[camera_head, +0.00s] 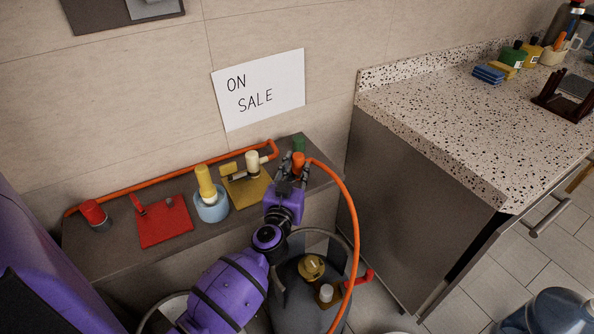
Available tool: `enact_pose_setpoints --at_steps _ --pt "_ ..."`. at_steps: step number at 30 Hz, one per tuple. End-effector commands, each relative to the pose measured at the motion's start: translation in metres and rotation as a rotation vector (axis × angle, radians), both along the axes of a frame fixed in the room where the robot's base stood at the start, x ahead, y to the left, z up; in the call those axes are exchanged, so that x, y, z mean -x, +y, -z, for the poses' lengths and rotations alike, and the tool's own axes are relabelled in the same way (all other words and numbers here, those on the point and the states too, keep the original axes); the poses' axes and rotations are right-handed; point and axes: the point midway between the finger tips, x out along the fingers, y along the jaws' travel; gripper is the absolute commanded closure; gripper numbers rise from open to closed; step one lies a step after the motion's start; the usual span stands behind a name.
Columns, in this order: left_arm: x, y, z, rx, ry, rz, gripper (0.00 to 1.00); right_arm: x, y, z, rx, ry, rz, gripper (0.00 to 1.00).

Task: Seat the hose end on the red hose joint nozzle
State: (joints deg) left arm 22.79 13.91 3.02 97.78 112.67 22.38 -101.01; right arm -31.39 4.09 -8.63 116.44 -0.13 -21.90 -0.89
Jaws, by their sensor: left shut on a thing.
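My left gripper (291,172) is over the right part of the grey ledge. It is shut on the end of an orange hose (350,215), beside an orange-red piece. The hose arcs right and down out of the frame; the grip itself is partly hidden by the fingers. A red plate with an upright red fitting (140,207) and a small grey stub lies on the ledge to the left, apart from the gripper. I cannot tell for sure whether this is the red hose joint nozzle. My right gripper is not in view.
A yellow plate (240,194) with a white-topped fitting, a blue ring with a yellow cylinder (207,188) and a red-capped piece (96,214) stand on the ledge (115,257). Another orange tube (150,184) runs along the wall. A grey tank (290,305) stands below; a speckled counter (440,110) is right.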

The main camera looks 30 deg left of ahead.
Motion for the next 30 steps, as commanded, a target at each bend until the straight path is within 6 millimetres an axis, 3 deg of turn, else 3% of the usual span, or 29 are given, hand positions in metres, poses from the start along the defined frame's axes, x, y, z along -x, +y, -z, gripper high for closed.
enact_pose_setpoints --at_steps 3,4,8,17,23,30 --pt "-0.001 0.0 -0.003 -0.001 -0.004 0.001 1.0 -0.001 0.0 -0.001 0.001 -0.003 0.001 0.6" --pt "-0.001 0.0 -0.003 -0.001 -0.004 0.001 0.69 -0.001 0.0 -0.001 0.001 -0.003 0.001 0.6" --pt "-0.001 0.0 -0.003 -0.001 -0.004 0.001 0.54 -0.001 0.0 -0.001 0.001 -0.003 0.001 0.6" --pt "0.0 0.0 -0.002 -0.002 -0.003 0.001 0.54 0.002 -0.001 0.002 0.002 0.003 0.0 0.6" --pt "0.003 -0.001 0.007 0.0 0.001 0.0 0.54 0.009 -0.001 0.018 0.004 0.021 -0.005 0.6" --pt "0.058 -0.016 0.001 -0.001 -0.001 0.0 0.54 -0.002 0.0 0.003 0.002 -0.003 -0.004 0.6"
